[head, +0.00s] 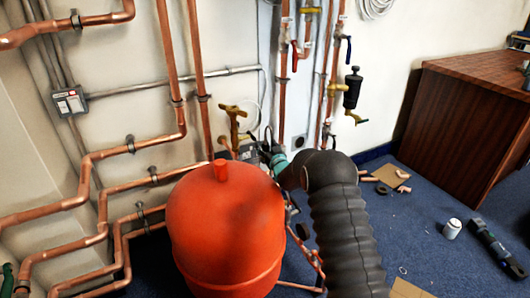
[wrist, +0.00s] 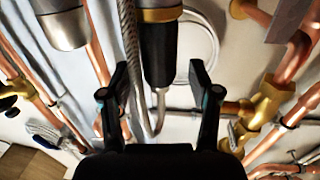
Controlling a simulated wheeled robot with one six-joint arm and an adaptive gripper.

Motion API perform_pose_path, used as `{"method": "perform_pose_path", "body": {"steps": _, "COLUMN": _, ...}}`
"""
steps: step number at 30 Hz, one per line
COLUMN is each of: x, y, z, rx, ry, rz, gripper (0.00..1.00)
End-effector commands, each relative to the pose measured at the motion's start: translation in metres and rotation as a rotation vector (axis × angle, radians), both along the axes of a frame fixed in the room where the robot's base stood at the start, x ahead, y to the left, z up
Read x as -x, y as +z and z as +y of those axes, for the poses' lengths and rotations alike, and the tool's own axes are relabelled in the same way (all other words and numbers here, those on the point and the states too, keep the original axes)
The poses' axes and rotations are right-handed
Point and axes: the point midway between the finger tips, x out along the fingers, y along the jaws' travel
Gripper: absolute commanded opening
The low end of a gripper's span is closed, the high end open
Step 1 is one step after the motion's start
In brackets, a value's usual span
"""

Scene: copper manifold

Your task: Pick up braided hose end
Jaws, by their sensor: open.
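A grey braided hose (wrist: 131,55) runs from the top of the wrist view down between the fingers of my gripper (wrist: 158,82), nearer the left finger. My gripper is open and the fingers look apart from the hose. The hose curves near the bottom of the gap, and I cannot tell which part is its end. A dark cylinder with a brass collar (wrist: 162,15) stands just right of the hose, also between the fingers. In the head view my arm hides most of the gripper, and I cannot make out the hose.
A large red tank (head: 225,235) stands in front of the wall. Copper pipes (head: 170,50) and valves line the wall. A brass fitting (wrist: 265,103) is close to the right finger. A wooden cabinet (head: 465,130), a white can (head: 452,229) and a dark tool (head: 497,248) are at right.

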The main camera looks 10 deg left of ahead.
Motion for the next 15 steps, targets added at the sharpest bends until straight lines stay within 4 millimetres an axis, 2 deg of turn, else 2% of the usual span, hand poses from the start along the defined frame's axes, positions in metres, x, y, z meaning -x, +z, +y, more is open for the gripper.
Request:
{"method": "perform_pose_path", "body": {"steps": 4, "x": -0.0081, "y": 0.0001, "z": 0.0039, "rx": 0.000, "ry": 0.000, "rz": 0.000, "gripper": 0.62}}
{"method": "perform_pose_path", "body": {"steps": 12, "x": -0.0092, "y": -0.0002, "z": 0.0045, "rx": 0.000, "ry": -0.001, "rz": 0.001, "gripper": 0.62}}
{"method": "perform_pose_path", "body": {"steps": 15, "x": -0.0091, "y": -0.0002, "z": 0.0044, "rx": 0.000, "ry": -0.001, "rz": 0.001, "gripper": 0.37}}
